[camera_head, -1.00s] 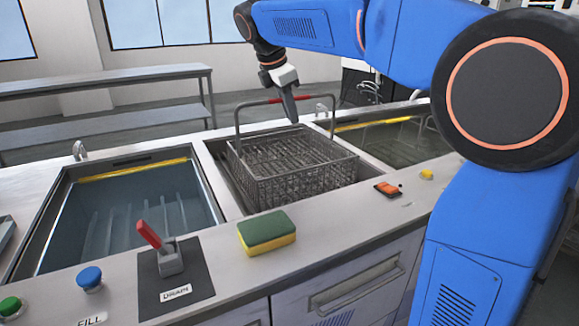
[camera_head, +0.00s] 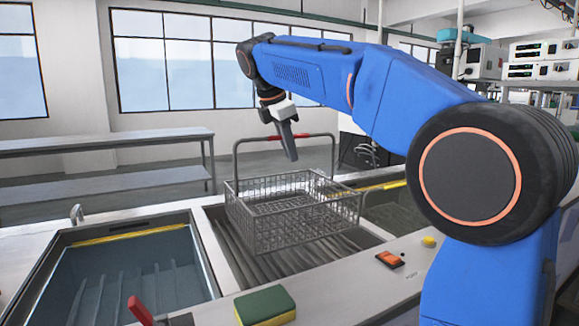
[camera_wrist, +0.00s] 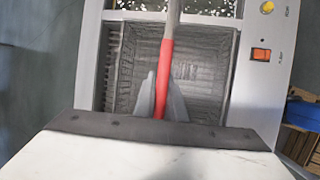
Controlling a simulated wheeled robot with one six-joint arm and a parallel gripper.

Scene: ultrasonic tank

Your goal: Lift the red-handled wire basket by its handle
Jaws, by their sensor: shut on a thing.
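The wire basket (camera_head: 290,233) is grey mesh with a tall arched handle whose top bar is a red grip (camera_head: 310,136). It hangs above the middle tank (camera_head: 240,262), whose ribbed floor shows below it, and looks about level. My gripper (camera_head: 291,150) is at the top of the handle in the head view. In the wrist view my gripper (camera_wrist: 160,100) has its two fingers on either side of the red grip (camera_wrist: 166,70), shut on it. The basket's mesh (camera_wrist: 200,75) shows below the fingers.
A water-filled tank (camera_head: 60,250) with a yellow rim strip is at the left, and another tank (camera_head: 395,210) is at the right. On the front counter are a green and yellow sponge (camera_head: 265,306), a red lever (camera_head: 140,310) and an orange switch (camera_head: 389,259).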

